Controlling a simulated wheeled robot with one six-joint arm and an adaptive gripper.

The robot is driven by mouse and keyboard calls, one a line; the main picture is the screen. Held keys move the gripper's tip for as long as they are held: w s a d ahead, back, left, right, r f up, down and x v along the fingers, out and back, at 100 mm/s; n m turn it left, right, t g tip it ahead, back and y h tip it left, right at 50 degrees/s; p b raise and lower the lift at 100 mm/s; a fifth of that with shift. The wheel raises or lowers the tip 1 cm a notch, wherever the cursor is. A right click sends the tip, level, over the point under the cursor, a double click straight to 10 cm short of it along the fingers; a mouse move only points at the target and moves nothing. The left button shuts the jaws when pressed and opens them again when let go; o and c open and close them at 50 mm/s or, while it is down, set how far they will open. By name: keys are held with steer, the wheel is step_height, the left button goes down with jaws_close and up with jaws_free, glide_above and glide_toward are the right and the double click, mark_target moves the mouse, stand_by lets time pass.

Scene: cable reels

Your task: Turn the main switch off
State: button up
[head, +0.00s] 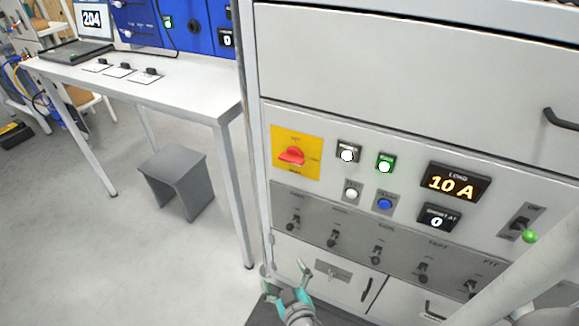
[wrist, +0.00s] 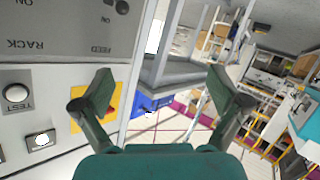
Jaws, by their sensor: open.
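The main switch is a red rotary knob (head: 292,156) on a yellow plate (head: 312,143) at the left of the grey panel. The knob looks roughly crosswise; its small labels are too blurred to read. My gripper (head: 286,279) is open and empty, low in front of the panel's lower doors, below the switch and apart from it. In the wrist view, the open fingers (wrist: 160,80) show, and part of the yellow plate (wrist: 88,123) appears behind the left finger, which hides most of the knob.
Beside the switch are lamps, a white button (head: 351,193), a blue button (head: 385,203) and a load display (head: 453,184) reading 10 A. A row of toggles (head: 376,253) runs below. A table (head: 190,88) and grey stool (head: 173,170) stand left, with clear floor around.

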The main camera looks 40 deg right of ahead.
steer(key=w+d+r+m+g+h, duration=0.2)
steer(key=w+d+r+m+h, duration=0.35)
steer(key=w+r, duration=0.35)
steer(key=m+g+h, duration=0.5)
steer(key=m, duration=0.2)
glide_toward(289, 161)
steer(key=x, duration=1.1)
steer(key=shift+d+r, duration=0.1)
steer(key=shift+d, duration=0.05)
steer(key=c, duration=1.1)
